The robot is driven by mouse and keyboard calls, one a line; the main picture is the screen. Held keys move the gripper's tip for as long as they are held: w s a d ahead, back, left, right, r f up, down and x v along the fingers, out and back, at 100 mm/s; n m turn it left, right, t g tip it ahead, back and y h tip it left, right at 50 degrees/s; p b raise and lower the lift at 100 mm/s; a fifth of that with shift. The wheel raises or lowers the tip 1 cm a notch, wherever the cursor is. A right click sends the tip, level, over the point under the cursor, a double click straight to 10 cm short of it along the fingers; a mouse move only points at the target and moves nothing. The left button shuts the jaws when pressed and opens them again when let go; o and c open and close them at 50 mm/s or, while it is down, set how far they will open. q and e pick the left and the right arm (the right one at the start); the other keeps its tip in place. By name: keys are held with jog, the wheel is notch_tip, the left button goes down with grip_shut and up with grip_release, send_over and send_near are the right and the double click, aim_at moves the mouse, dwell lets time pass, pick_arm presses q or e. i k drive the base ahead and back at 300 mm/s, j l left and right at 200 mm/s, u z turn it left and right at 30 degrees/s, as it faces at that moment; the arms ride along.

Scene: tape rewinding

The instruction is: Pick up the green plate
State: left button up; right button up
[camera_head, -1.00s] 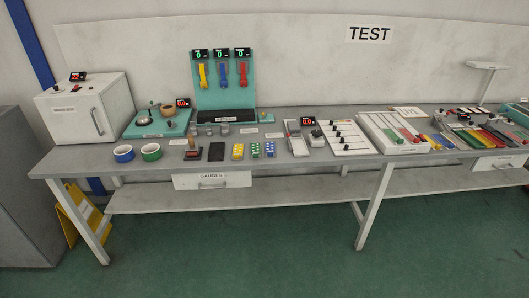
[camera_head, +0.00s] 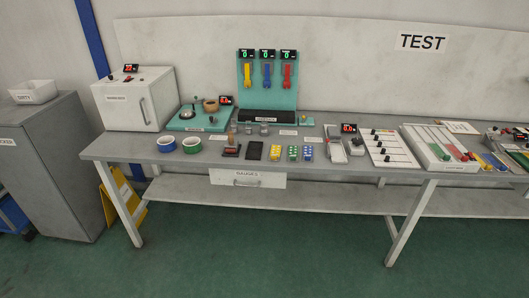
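I cannot tell for sure which item is the green plate. A flat teal base (camera_head: 177,123) lies at the left of the bench, with a small silver device and a brown ring on it. A teal upright panel (camera_head: 267,98) stands at the back, with yellow, blue and red tools hanging on it. Neither of my grippers is in view.
The green floor in front is clear.

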aim_at(293, 153)
jog(key=i+j, duration=0.15)
jog(key=i, duration=0.55)
jog(key=i+j, duration=0.15)
jog(key=i, duration=0.5)
jog(key=i+j, duration=0.15)
jog(key=i, duration=0.55)
jog(key=l+z, duration=0.05)
